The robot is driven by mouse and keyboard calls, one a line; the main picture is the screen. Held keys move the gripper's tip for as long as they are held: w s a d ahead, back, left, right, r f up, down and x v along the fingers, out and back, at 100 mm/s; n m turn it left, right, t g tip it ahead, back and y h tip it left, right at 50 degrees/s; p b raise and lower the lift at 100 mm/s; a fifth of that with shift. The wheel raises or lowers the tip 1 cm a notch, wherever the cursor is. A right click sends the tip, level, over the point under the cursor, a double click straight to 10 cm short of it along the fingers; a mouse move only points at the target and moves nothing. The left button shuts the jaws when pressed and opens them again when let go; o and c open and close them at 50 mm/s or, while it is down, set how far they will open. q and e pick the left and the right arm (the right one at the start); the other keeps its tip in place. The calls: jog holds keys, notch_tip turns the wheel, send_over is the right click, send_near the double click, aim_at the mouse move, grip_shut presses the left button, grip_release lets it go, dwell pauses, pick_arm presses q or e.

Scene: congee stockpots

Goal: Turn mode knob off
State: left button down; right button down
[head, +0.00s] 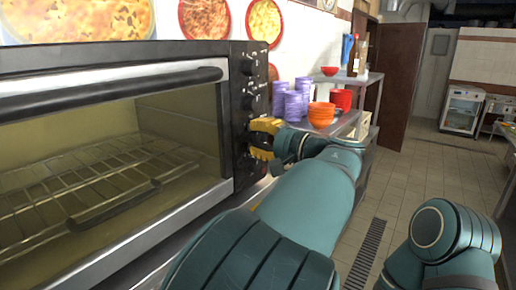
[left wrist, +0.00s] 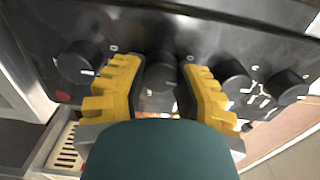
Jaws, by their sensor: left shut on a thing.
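An oven (head: 110,150) with a dark control panel (head: 240,85) fills the left of the head view. Black knobs run down the panel, with an upper knob (head: 248,67) and a second knob (head: 252,101) in sight. My left gripper (head: 263,138) is at the panel below these two. In the left wrist view its yellow fingers (left wrist: 160,88) are on both sides of a black knob (left wrist: 162,72) and shut on it. Other knobs (left wrist: 78,62) (left wrist: 233,78) sit on either side. I cannot read which one is the mode knob. My right gripper is out of view.
A shelf right of the oven holds purple cups (head: 290,102) and orange bowls (head: 321,115), close behind my left arm. The oven door handle (head: 110,92) sticks out left of the panel. The tiled floor (head: 410,165) to the right is clear.

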pick_arm(q)
jog(key=shift+n+b, duration=0.75)
jog(key=shift+n, duration=0.25)
jog(key=shift+r, duration=0.15)
jog(key=c, duration=0.6)
grip_release()
jog(key=shift+w, duration=0.15)
